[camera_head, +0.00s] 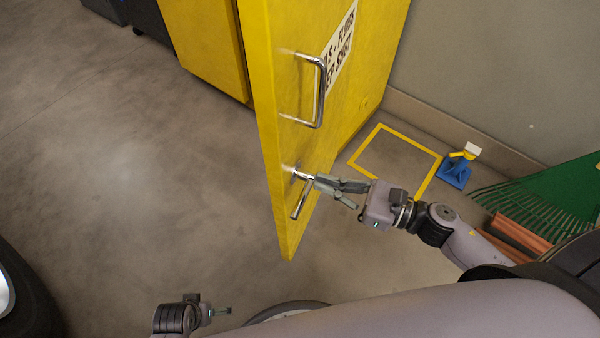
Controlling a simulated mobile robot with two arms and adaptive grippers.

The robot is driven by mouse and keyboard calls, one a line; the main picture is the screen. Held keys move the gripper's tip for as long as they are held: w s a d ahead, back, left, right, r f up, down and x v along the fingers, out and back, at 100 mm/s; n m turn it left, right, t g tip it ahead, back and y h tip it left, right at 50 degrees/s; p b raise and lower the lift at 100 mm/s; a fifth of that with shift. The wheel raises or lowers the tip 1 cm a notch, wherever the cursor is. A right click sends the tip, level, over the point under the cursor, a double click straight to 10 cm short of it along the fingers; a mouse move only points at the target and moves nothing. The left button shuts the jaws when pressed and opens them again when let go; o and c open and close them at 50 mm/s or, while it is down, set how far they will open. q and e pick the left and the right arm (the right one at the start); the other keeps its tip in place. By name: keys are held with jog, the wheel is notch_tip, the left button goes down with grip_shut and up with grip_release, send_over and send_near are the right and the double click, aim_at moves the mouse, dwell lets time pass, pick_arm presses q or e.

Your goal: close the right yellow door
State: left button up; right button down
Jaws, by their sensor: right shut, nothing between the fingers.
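The yellow door (285,145) stands on edge in the upper middle, with a partly visible lettered sign on its face. A chrome bar handle (321,92) is on it, and a smaller chrome lever (300,200) sits lower down. My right gripper (318,182) is shut and empty, its fingertips at the lever, close to the door's face; I cannot tell if they touch. My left gripper (228,311) is low in the view, well away from the door; its jaw state is unclear.
Another yellow panel (205,45) stands behind the door at upper left. The concrete floor at left is clear.

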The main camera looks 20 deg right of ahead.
aim_at(287, 171)
jog(key=x, duration=0.4)
jog(key=shift+w+r, duration=0.1)
pick_arm(q)
jog(key=shift+s+f+p, duration=0.2)
jog(key=shift+s+f, duration=0.1)
jog(key=shift+f, duration=0.35)
jog(key=shift+s+f+p, duration=0.15)
jog(key=shift+s+f, duration=0.15)
jog(key=shift+f, duration=0.35)
pick_arm(e)
jog(key=shift+x, duration=0.85)
jog(key=shift+a, duration=0.1)
